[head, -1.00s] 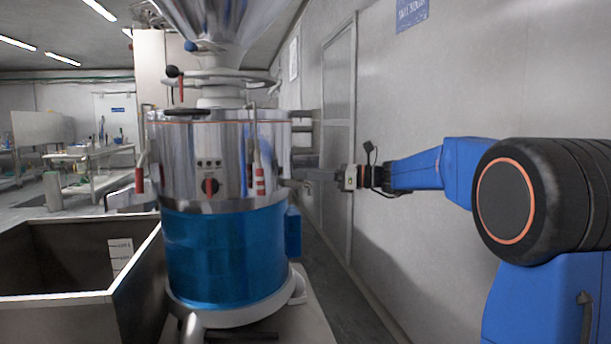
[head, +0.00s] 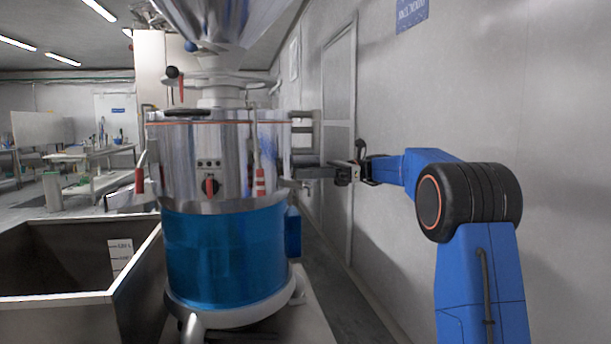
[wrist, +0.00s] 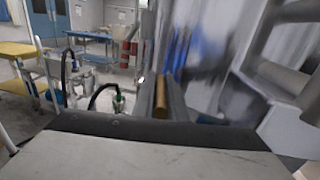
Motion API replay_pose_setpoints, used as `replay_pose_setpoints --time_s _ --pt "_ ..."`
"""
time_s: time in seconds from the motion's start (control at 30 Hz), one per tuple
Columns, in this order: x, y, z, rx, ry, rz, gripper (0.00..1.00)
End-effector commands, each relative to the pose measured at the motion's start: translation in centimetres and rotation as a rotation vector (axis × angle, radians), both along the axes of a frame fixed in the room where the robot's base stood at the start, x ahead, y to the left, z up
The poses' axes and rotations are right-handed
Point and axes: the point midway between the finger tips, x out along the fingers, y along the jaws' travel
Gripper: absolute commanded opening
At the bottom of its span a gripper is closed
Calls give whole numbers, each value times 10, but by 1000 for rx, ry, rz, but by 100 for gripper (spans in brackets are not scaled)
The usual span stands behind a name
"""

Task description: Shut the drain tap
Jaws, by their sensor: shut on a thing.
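The grinder (head: 235,255) is a steel drum above a blue lower drum. In the wrist view a narrow brass-coloured bar (wrist: 161,94), which looks like the tap's handle, lies between the two grey fingers of my gripper (wrist: 160,108). In the head view my gripper (head: 304,173) reaches in from the right to the drum's right side. It is shut on the bar. The tap's body and outlet are hidden or too small to make out, so I cannot tell how far the tap is turned.
A dark open bin (head: 135,268) stands at the left of the grinder. A steel hopper (head: 225,30) is above it. A grey wall (head: 470,110) runs along the right, close to my arm. Tables (head: 95,165) stand at the far left.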

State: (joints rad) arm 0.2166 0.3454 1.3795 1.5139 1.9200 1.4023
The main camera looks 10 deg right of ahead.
Motion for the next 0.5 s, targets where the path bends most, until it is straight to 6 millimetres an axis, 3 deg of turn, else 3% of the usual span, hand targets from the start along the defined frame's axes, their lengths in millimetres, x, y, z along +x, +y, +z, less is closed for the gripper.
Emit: replay_pose_setpoints --time_s 0.5 --pt "2 0 1 1 0 69 0"
